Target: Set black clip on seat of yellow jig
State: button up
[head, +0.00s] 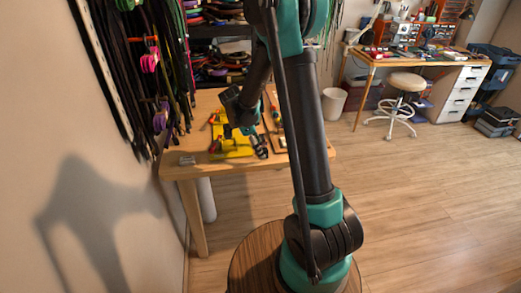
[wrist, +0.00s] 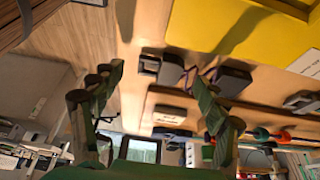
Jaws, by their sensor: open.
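The yellow jig (head: 232,149) lies on the wooden worktable. In the wrist view part of its flat yellow surface (wrist: 225,30) fills the upper right. My gripper (head: 262,153) is over the table at the jig's right front side. In the wrist view its two green fingers stand wide apart, and the gripper (wrist: 154,70) holds nothing that I can make out. Small dark blocks show beyond the fingertips, one of them (wrist: 172,70) between the tips and another (wrist: 232,79) to the right. I cannot tell which is the black clip. The seat is not clear.
The worktable (head: 240,172) has a small grey item (head: 187,160) near its front left corner. A wooden tray (wrist: 195,108) with tools lies beside the jig. Cords hang on the left wall. A stool (head: 405,82) and a desk stand far right. The floor between is clear.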

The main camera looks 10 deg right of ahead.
jog(key=shift+x, duration=0.8)
jog(key=c, duration=1.2)
